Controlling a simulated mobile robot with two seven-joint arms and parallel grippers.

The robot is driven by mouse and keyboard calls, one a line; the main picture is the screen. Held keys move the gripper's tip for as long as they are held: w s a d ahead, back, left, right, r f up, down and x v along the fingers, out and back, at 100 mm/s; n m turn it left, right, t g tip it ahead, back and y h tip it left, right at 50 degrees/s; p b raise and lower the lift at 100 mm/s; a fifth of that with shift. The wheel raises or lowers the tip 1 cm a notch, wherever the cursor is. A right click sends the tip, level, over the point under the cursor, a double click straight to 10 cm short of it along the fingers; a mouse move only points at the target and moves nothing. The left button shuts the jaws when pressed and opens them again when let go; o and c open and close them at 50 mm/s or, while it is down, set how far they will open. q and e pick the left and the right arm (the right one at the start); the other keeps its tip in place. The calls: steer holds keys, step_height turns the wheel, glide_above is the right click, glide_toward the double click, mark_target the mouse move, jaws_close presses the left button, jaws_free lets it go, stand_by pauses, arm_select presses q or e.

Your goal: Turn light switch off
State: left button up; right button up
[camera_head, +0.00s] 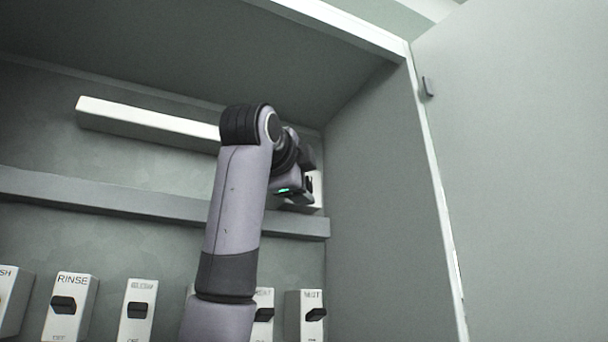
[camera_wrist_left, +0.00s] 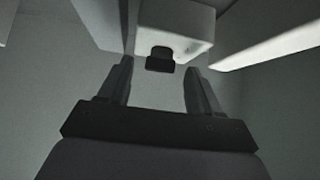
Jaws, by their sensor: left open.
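My left gripper (camera_head: 300,188) is in front of a white switch box (camera_head: 317,190) at the right end of the cabinet's back wall, above the ledge. My forearm and gripper hide most of that box. In the left wrist view the gripper (camera_wrist_left: 160,78) is open and empty. The white box (camera_wrist_left: 195,28) with its black lever (camera_wrist_left: 160,60) stands just beyond the fingertips, with the lever between them in the picture. I cannot tell whether a finger touches it. No label shows on this box. My right gripper is not in view.
Several labelled white switch boxes line the bottom, among them RINSE (camera_head: 70,305) and BLOW (camera_head: 138,310). One box (camera_head: 264,315) is partly behind my arm. A ledge (camera_head: 100,195) and a long white bar (camera_head: 150,122) cross the back wall. The cabinet's side wall (camera_head: 385,200) is close on the right.

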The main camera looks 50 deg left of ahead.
arm_select(q)
steer(key=shift+w+a, duration=0.3)
steer(key=shift+w, duration=0.2)
steer(key=shift+c, duration=0.3)
